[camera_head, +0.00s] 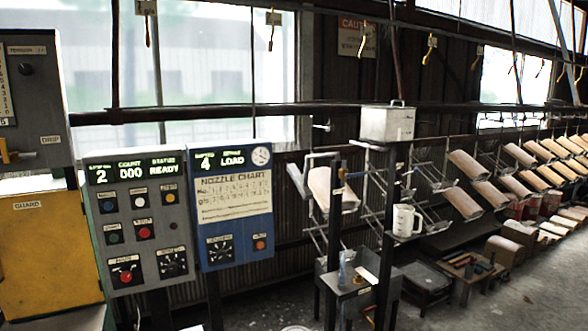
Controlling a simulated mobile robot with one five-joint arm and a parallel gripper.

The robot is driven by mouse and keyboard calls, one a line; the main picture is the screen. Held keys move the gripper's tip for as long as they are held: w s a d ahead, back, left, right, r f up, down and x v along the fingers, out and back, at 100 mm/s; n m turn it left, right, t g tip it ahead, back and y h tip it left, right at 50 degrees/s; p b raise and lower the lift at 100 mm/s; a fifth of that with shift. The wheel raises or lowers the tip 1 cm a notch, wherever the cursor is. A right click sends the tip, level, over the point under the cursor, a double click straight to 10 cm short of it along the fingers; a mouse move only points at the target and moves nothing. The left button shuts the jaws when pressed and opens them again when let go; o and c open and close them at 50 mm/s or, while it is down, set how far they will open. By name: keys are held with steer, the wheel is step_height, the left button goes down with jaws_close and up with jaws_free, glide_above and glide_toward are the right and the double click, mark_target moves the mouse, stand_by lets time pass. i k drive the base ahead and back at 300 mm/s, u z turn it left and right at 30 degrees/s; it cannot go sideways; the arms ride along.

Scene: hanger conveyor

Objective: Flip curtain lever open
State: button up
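I cannot make out any lever marked as a curtain lever. An orange-yellow handle (12,156) sticks out from the left grey cabinet (45,105) at the picture's left edge, beside a label reading "DRIP". I cannot tell whether this handle is the curtain lever or whether it is open or closed. My gripper is not in view.
A yellow guard panel (50,255) is at lower left. A grey control panel (140,225) and a blue "NOZZLE CHART" panel (235,210) stand beside it. A metal box (387,124), a white jug (404,222) and conveyor hangers are to the right. Floor (520,290) shows at lower right.

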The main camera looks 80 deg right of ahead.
mark_target(416, 170)
steer(key=z, duration=5.4)
steer(key=i, duration=1.4)
steer(key=u, duration=2.3)
